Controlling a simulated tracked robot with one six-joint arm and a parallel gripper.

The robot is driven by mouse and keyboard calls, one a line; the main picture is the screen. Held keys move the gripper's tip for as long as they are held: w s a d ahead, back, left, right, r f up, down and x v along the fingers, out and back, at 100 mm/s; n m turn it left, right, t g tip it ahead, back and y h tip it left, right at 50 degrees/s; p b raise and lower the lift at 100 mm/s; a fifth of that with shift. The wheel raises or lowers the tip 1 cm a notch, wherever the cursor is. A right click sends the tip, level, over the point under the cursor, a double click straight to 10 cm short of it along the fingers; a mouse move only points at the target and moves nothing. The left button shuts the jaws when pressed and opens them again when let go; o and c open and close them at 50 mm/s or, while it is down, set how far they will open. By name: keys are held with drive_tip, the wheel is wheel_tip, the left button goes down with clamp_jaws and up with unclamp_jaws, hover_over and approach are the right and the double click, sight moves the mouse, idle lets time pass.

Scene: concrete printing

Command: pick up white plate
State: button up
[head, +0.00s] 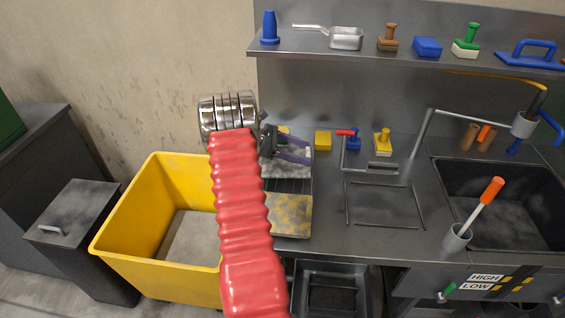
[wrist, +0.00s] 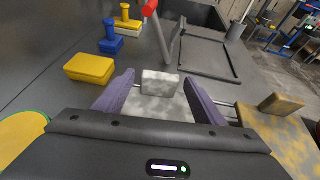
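The white plate is speckled grey and white, with a block-shaped handle. In the head view the white plate (head: 288,168) lies on the counter beneath my gripper (head: 308,152), partly hidden by it. In the wrist view the white plate (wrist: 160,108) shows beyond the gripper body, its near part hidden. My gripper (wrist: 159,80) is open, with its two purple fingers on either side of the handle. A gap shows between the handle and each finger. I cannot tell how far the fingertips are above the plate.
A mottled yellow plate (head: 292,216) lies beside the white one. A yellow bin (head: 128,222) is left, a sink (head: 500,195) right.

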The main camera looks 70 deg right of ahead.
drive_tip(key=c, duration=1.2)
drive_tip(key=shift+r, duration=0.1)
wheel_tip(320, 180, up, 10)
drive_tip(key=shift+f, duration=0.1)
idle(0.4)
